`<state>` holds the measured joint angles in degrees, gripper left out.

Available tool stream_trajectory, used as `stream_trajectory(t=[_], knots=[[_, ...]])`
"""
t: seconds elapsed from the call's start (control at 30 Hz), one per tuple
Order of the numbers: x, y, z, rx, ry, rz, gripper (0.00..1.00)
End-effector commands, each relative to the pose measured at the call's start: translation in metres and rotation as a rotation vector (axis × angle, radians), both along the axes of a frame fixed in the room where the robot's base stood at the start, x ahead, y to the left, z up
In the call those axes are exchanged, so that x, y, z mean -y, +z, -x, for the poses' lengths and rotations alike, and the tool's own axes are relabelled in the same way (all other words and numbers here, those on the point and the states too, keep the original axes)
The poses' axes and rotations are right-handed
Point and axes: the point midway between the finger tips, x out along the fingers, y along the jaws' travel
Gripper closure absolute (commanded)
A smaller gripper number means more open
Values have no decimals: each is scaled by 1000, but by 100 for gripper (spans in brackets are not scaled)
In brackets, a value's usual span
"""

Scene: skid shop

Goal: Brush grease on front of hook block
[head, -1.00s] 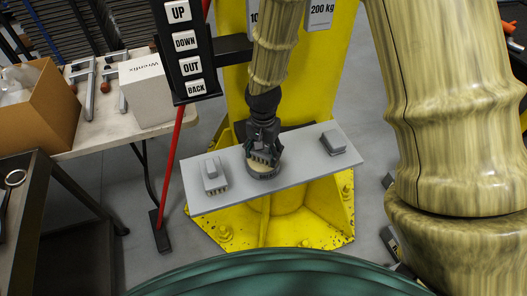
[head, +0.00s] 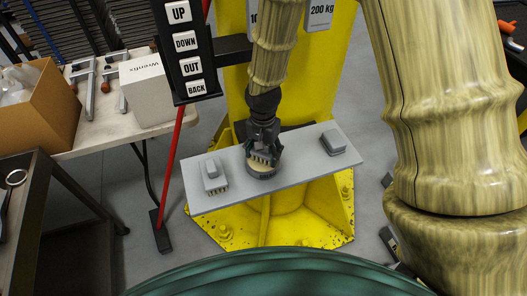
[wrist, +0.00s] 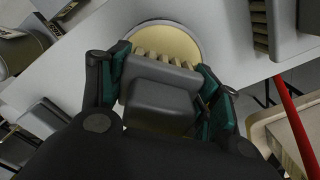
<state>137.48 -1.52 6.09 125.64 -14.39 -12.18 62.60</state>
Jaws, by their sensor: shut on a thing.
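My gripper (head: 263,148) is shut on a grey brush with pale bristles. In the wrist view the grey back of the held brush (wrist: 160,103) sits between the green-padded fingers. Its bristles point into a round tin of cream-coloured grease (wrist: 172,38), which also shows in the head view (head: 262,173). The bristle tips are over or in the grease; contact is hard to tell. The tin stands on a grey shelf plate (head: 300,168). I cannot make out the hook block in either view.
A second grey brush (head: 214,176) lies left of the tin, and a grey block (head: 333,142) sits at the right end of the plate. A yellow column (head: 240,90) rises behind. A black button panel (head: 184,60) hangs at upper left, near a red pole (head: 171,170).

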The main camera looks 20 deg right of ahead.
Motion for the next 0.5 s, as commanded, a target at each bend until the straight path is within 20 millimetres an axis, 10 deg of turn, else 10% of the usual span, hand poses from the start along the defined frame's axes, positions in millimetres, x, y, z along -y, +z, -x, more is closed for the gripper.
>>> stream_trajectory(t=[0.5], knots=[[0,18,1,-2,-1,1,56]])
